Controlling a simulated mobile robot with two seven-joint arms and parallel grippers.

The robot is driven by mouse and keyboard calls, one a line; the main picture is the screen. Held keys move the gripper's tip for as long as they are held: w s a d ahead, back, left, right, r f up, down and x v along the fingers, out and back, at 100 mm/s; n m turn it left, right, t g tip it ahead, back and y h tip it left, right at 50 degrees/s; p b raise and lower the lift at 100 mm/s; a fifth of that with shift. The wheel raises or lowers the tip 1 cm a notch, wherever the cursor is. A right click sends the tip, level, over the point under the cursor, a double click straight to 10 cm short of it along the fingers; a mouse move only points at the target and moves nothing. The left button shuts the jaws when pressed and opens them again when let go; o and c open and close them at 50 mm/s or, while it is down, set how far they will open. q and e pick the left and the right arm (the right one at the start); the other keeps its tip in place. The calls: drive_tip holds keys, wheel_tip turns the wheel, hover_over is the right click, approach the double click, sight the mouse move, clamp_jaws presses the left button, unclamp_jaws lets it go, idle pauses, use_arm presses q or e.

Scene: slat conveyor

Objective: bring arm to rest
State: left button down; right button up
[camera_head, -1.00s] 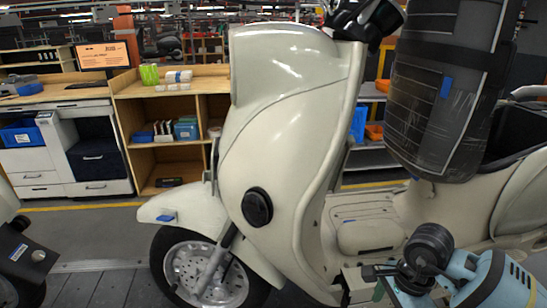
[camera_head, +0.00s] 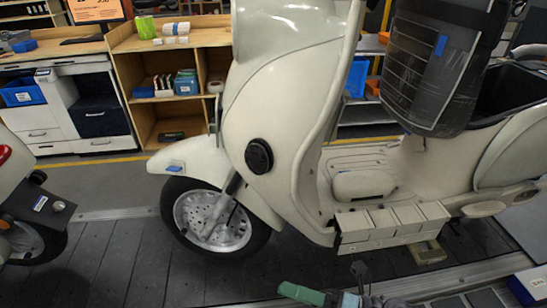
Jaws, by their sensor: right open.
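My right gripper (camera_head: 335,293) shows only in part at the bottom edge, right of centre, with greenish, blue and dark parts. It is open, and I see nothing held in it. It appears in front of the conveyor edge, below the cream scooter (camera_head: 285,110) in the picture and apart from it. The rest of that arm is cut off by the frame. My left gripper is not in view.
The scooter stands on the dark slat conveyor (camera_head: 120,260), with a row of pale blocks (camera_head: 390,226) along its footboard. Part of another scooter (camera_head: 30,215) is at the left. A blue box (camera_head: 530,285) lies at lower right. Wooden shelves (camera_head: 155,45) stand behind.

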drive_tip(key=s+d+f+m+t+h+p, duration=0.1)
drive_tip(key=d+f+m+t+h, duration=0.45)
drive_tip(key=m, duration=0.65)
drive_tip(key=s+d+f+m+t+h+p, duration=0.15)
drive_tip(key=d+f+m+t+h, duration=0.45)
drive_tip(key=m, duration=0.6)
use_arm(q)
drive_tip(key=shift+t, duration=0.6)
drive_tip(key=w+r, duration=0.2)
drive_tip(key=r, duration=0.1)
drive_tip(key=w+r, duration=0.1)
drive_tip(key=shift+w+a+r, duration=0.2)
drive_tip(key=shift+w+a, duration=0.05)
use_arm(e)
drive_tip(key=s+d+f+m+g+h, duration=0.2)
drive_tip(key=s+f+m+g, duration=0.2)
drive_tip(key=s, duration=0.4)
drive_tip(key=s+d+f+m+g+h, duration=0.3)
drive_tip(key=s+f+m+g, duration=0.1)
drive_tip(key=s+m, duration=0.3)
drive_tip(key=shift+s+f, duration=0.8)
drive_tip(key=shift+f, duration=0.05)
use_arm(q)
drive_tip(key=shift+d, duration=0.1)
use_arm(e)
drive_tip(key=shift+h, duration=0.25)
